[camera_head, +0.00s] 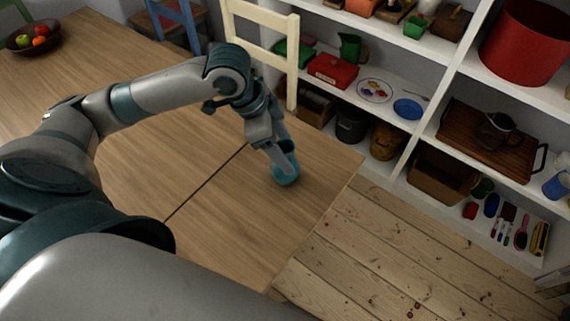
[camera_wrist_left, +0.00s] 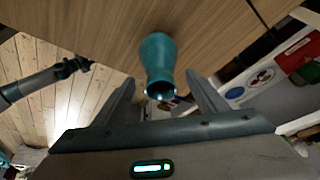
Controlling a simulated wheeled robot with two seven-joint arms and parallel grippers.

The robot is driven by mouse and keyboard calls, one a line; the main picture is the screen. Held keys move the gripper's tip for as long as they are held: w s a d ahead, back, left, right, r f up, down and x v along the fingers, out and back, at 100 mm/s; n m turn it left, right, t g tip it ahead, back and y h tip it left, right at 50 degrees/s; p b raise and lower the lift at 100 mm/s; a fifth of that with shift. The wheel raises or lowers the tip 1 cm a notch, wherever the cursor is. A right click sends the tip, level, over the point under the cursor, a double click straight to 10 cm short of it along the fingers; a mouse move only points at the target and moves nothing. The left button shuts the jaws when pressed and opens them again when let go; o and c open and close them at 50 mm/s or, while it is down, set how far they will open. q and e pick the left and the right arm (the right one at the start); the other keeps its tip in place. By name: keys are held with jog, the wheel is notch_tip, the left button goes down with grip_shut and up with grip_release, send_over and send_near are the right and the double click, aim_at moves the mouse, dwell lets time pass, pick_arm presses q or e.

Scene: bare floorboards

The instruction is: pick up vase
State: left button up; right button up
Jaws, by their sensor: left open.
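The teal vase (camera_head: 287,175) stands on the wooden table near its right edge. In the left wrist view the vase (camera_wrist_left: 158,58) shows its rounded body and open mouth, which faces the camera. My left gripper (camera_head: 279,158) is open at the vase, partly hiding it in the head view. In the left wrist view its two fingers lie on either side of the vase's mouth, with gaps visible. An arm that looks like my right one, with its gripper (camera_wrist_left: 75,67), shows small at the left of the wrist view; its jaws are too small to read.
The wooden table (camera_head: 232,215) is clear around the vase. A fruit bowl (camera_head: 33,38) sits at the far left. A cream chair (camera_head: 262,38) stands behind the table. White shelves (camera_head: 400,160) with many items line the right, beyond bare floorboards (camera_head: 390,255).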

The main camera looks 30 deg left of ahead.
aim_at(291, 157)
pick_arm(q)
jog(key=x, duration=0.3)
jog(key=shift+w+f, duration=0.1)
jog(key=shift+w+d+f, duration=0.15)
jog(key=shift+d+f, duration=0.05)
jog(key=shift+f, duration=0.35)
pick_arm(e)
jog(key=shift+s+d+f+g, duration=0.15)
jog(key=shift+s+d+f, duration=0.15)
jog(key=shift+s, duration=0.2)
jog(key=shift+s+d+f+g, duration=0.15)
jog(key=shift+s+f, duration=0.1)
jog(key=shift+s, duration=0.2)
jog(key=shift+w+r, duration=0.1)
jog(key=shift+w, duration=0.1)
pick_arm(q)
jog(key=shift+c, duration=0.6)
jog(key=c, duration=1.4)
